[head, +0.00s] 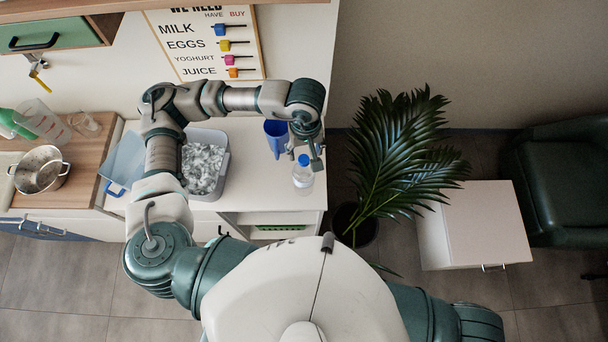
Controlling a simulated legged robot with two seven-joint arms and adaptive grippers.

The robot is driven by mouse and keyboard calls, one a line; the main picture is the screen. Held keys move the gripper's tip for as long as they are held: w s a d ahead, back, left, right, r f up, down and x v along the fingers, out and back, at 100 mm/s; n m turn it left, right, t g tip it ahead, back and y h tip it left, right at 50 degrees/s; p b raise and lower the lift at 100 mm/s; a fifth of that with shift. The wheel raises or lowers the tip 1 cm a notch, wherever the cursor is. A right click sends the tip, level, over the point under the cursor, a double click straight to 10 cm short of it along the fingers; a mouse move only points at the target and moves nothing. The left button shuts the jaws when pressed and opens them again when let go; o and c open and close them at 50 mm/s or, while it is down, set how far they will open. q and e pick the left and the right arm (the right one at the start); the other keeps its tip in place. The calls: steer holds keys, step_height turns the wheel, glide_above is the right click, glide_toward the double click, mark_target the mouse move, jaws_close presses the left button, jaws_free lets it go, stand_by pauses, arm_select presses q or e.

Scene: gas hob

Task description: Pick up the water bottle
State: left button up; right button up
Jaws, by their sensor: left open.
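The water bottle (302,178) is clear with a blue cap. It stands upright near the right end of the white counter. My left gripper (305,155) is open and hangs at the end of my bent left arm, just above and beside the bottle's cap in the head view. I cannot tell whether a finger touches the bottle. My right gripper is out of view; only part of my right arm shows at the lower right.
A blue cup (275,137) stands left of the bottle. A grey bin (223,165) with crumpled pale contents sits under my left arm. A metal pot (40,168) is far left. A palm plant (395,155) and a white cabinet (478,222) stand right of the counter.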

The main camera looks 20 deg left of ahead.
mark_target(304, 158)
arm_select(q)
steer(key=f, duration=0.2)
steer(key=f+p, duration=0.1)
steer(key=f, duration=0.2)
steer(key=shift+a+f+p, duration=0.25)
steer(key=shift+f+p, duration=0.05)
jaws_close()
